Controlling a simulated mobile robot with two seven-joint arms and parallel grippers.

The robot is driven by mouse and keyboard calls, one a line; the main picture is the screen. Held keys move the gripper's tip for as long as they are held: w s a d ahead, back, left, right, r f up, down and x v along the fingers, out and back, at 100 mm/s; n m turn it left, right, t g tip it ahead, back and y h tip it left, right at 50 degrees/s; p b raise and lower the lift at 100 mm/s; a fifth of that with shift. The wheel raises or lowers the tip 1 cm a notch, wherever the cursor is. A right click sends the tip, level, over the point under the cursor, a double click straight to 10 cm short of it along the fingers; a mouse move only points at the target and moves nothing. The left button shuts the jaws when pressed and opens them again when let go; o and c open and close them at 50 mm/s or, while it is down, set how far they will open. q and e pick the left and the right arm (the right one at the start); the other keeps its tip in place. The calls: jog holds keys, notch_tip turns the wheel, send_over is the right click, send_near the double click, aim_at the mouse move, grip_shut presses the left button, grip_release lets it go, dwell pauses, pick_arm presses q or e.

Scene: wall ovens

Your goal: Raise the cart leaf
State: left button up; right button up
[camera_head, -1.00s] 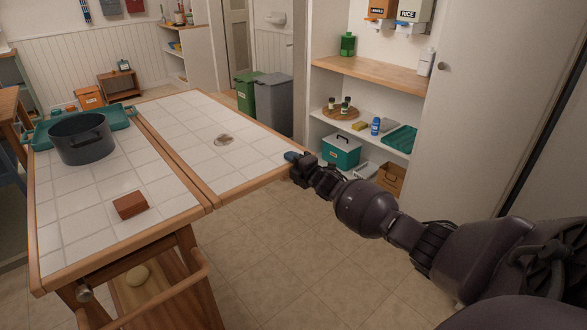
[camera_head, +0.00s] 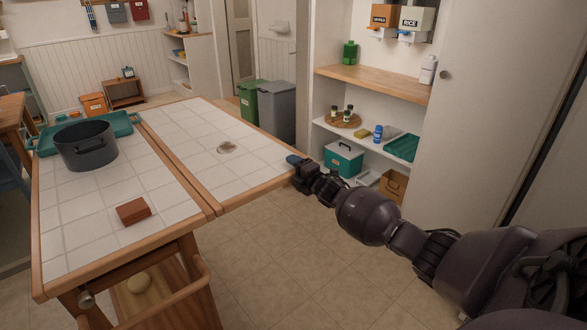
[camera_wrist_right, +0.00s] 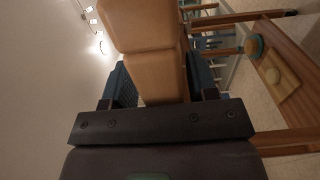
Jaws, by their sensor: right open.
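The cart (camera_head: 95,215) has a white tiled top with a wooden rim. Its tiled leaf (camera_head: 215,150) lies out on the right side, about level with the top, with a narrow seam between them. My right gripper (camera_head: 297,161) is at the leaf's outer right corner. In the right wrist view, the leaf's wooden edge (camera_wrist_right: 155,75) lies between the two dark fingers of the open right gripper (camera_wrist_right: 160,82). Whether the fingers touch the wood cannot be told. The leaf's underside support is hidden in the head view. My left gripper is not in view.
A dark pot (camera_head: 86,146) and a teal tray (camera_head: 115,122) are at the cart top's far end. A brown block (camera_head: 133,211) is near its front. Shelves (camera_head: 370,78) stand behind my right arm. Floor right of the cart is clear.

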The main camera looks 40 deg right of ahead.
jog(key=shift+s, duration=0.6)
jog(key=s+p, duration=0.2)
jog(key=s, duration=0.7)
jog(key=shift+s+d, duration=0.2)
jog(key=shift+s, duration=0.05)
